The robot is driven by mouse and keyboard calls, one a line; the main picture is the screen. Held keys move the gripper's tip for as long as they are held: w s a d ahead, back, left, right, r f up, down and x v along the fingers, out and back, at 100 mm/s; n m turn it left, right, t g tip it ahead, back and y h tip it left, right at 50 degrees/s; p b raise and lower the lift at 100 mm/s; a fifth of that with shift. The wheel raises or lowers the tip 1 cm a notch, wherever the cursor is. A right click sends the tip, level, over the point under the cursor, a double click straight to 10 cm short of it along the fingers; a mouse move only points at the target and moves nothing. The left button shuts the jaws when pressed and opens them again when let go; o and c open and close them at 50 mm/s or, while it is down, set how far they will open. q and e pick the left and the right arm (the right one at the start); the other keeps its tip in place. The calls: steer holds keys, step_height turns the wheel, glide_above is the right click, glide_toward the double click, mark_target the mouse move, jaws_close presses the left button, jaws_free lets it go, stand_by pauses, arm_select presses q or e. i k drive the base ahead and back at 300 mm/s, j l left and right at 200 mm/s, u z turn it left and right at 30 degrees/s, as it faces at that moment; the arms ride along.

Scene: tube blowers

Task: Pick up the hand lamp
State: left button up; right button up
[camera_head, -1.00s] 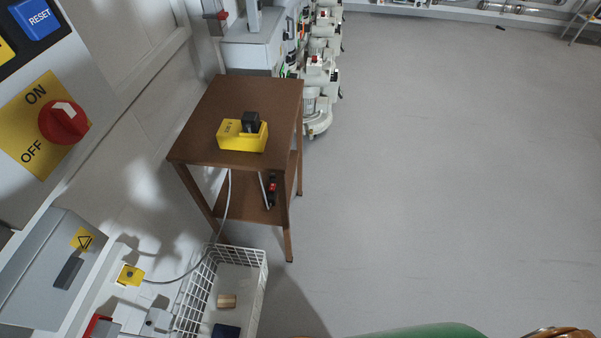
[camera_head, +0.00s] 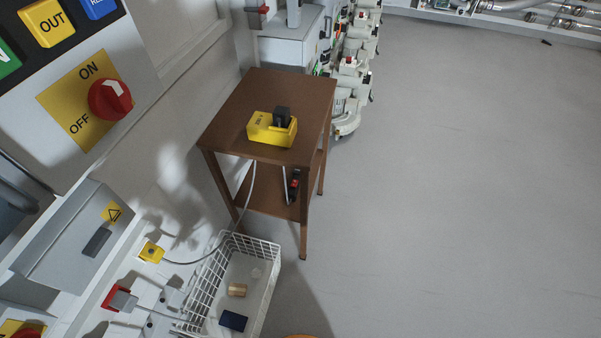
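No object is clearly recognisable as the hand lamp. A yellow box-shaped device (camera_head: 264,130) with a black block (camera_head: 282,117) on top lies on the upper top of a brown wooden table (camera_head: 290,88). The black block may be part of it. A small black and red object (camera_head: 293,185) is on or beside the table's lower shelf (camera_head: 262,194), partly hidden by the upper top. I cannot tell which of these is the lamp. Neither of my grippers is in view.
A white wire basket (camera_head: 268,262) with a wooden block (camera_head: 237,290) and a dark blue item (camera_head: 233,320) stands before the table. A grey cable (camera_head: 212,252) hangs from the table towards the wall. Control panels line the left. The grey floor (camera_head: 460,190) at right is clear.

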mark_target(292, 193)
steer(key=i+l+u, duration=0.4)
steer(key=l, duration=0.25)
steer(key=i+l+u, duration=0.15)
steer(key=l, duration=0.25)
steer(key=i+l+u, duration=0.2)
steer(key=l, duration=0.2)
